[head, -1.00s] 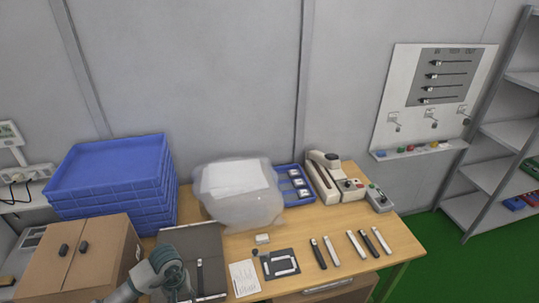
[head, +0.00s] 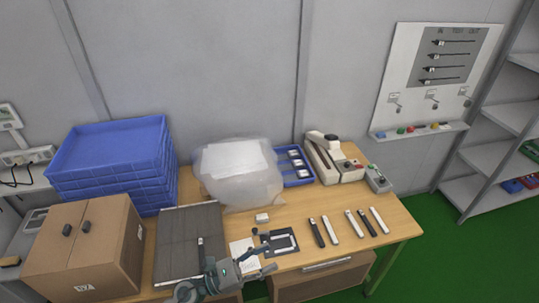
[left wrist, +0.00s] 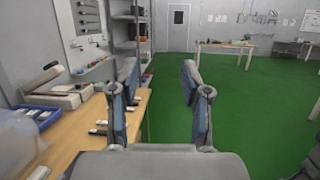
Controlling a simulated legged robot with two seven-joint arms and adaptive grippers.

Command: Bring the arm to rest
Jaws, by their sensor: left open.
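My left gripper (head: 265,260) is low in the head view, over the front edge of the wooden table (head: 388,226). Its fingers point right and are spread apart with nothing between them. In the left wrist view the two fingers (left wrist: 160,95) stand well apart, with green floor and the table's side behind them. My right gripper is in neither view.
Blue stacked crates (head: 110,165), a cardboard box (head: 85,250) and a grey panel (head: 190,240) fill the table's left. A clear bag (head: 240,180) and a blue tray (head: 293,165) stand behind. Several strips (head: 330,228) lie at right. Green floor (head: 450,260) is free beyond.

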